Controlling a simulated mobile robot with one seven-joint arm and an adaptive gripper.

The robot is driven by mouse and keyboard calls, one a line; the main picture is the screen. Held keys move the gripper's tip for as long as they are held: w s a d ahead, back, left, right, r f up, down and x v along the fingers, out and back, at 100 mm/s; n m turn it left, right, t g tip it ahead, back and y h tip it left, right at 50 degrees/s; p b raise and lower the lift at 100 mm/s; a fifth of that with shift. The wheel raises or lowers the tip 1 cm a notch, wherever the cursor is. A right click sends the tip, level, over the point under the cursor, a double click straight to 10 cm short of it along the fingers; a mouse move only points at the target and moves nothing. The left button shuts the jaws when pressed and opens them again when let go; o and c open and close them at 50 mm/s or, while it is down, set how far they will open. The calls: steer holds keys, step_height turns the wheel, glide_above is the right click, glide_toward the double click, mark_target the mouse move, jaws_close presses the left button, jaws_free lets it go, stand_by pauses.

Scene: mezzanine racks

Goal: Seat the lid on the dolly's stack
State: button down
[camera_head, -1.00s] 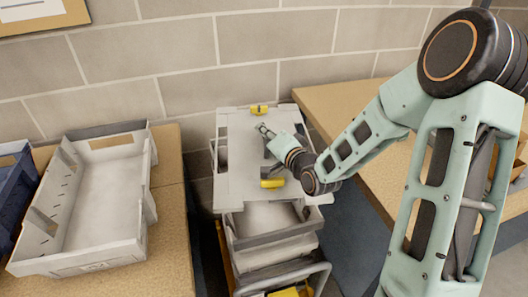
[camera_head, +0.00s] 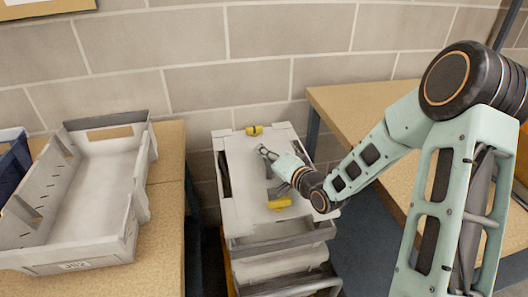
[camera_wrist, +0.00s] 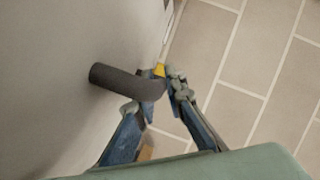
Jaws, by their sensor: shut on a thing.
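The lid (camera_head: 238,185) is a pale grey flat panel with yellow clips, one at the back (camera_head: 254,130) and one at the front (camera_head: 280,203). It lies over the top of the dolly's stack of grey crates (camera_head: 280,262). At the front, part of the top crate's inside shows past the lid. I cannot tell whether the lid touches the rim. My gripper (camera_head: 266,153) is shut on the lid's dark grey handle. In the wrist view the curved handle (camera_wrist: 120,82) runs from the pale lid face (camera_wrist: 60,60) into my gripper's fingers (camera_wrist: 163,88).
A grey crate (camera_head: 130,215) stands on the left wooden table, with a blue bin (camera_head: 12,165) beyond it. Another wooden table (camera_head: 360,100) stands right of the dolly, under my arm. A block wall (camera_head: 280,60) is close behind the stack.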

mark_target(261, 160)
steer(key=shift+f+b, duration=0.65)
steer(key=shift+f, duration=0.5)
steer(key=shift+f+b, duration=0.5)
steer(key=shift+f, duration=0.1)
stand_by(0.5)
steer(key=c, duration=2.3)
jaws_free()
steer(key=shift+o, duration=0.2)
steer(key=shift+s, duration=0.1)
steer(key=shift+p+v, duration=1.65)
steer(key=shift+v, duration=3.85)
